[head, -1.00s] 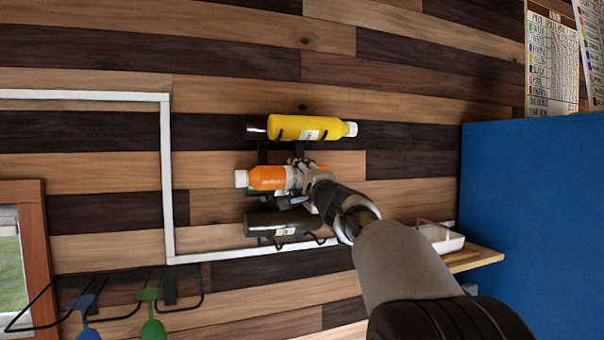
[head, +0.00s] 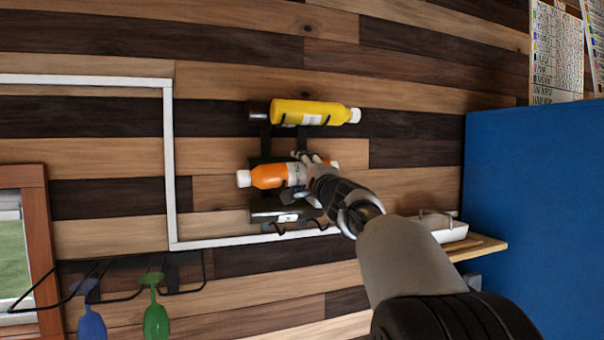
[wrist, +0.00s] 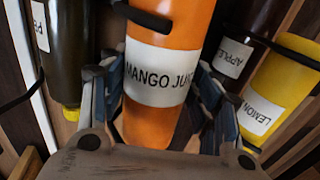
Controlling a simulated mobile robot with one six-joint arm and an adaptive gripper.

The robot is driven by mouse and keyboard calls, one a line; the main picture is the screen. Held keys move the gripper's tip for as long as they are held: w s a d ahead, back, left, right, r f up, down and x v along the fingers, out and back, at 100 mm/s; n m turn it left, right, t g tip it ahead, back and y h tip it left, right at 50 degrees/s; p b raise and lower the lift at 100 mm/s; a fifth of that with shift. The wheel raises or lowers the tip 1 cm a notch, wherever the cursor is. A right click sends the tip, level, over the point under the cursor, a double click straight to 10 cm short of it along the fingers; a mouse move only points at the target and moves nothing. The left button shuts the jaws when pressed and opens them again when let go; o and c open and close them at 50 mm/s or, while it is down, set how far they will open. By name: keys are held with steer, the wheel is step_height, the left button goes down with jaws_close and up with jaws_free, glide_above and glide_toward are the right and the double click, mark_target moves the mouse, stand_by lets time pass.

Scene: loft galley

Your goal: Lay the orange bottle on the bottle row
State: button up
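The orange bottle (head: 270,176) lies sideways in my gripper (head: 306,176), its white cap to the left. The wrist view shows its white mango juice label (wrist: 158,74) between my fingers. My gripper (wrist: 160,100) is shut on the bottle around the label. The bottle row is a black wall rack; one black hook (wrist: 143,14) crosses in front of the orange bottle in the wrist view. In the head view the bottle is between the upper and lower bottles. My gripper hides part of the rack, so I cannot tell whether the bottle rests on it.
A yellow lemon bottle (head: 315,113) lies above, with a dark apple bottle (wrist: 231,55) beside it. A dark bottle (head: 278,211) lies below. Green (head: 156,312) and blue (head: 91,322) glasses hang lower left. A blue panel (head: 535,205) and small shelf (head: 480,247) stand right.

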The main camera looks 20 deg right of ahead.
steer(key=shift+o, duration=1.2)
steer(key=shift+f, duration=0.15)
steer(key=s+f, duration=0.2)
steer(key=s, duration=1)
steer(key=s+a+f+n+g+y+b, duration=0.2)
steer(key=s+a+f+n+y+b, duration=0.15)
steer(key=a+f, duration=0.35)
steer(key=s+a+f+n+g+y+b, duration=0.2)
steer(key=s+a+f+n+b, duration=0.15)
steer(key=a+f, duration=0.35)
steer(key=s+a+f+n+g+b, duration=0.3)
steer(key=s+a+f+b, duration=0.15)
steer(key=f, duration=0.45)
steer(key=s+a+f+n+g+b, duration=0.2)
steer(key=s+a+f+n+b, duration=0.15)
steer(key=s+f, duration=0.45)
steer(key=s+d+f+n+g+h+b, duration=0.1)
steer(key=s+d+f+g+b, duration=0.1)
steer(key=s+f, duration=0.4)
steer(key=s+d+f+n+g+h+b, duration=0.2)
steer(key=s+f+b, duration=0.3)
steer(key=f, duration=1)
steer(key=s+d+f+n+g+h+b, duration=0.1)
steer(key=s+d+f+g+h+b, duration=0.1)
steer(key=s+f, duration=0.6)
step_height(320, 180, down, 2)
steer(key=shift+d+f+b, duration=0.15)
steer(key=shift+d+b, duration=0.3)
steer(key=shift+b, duration=0.7)
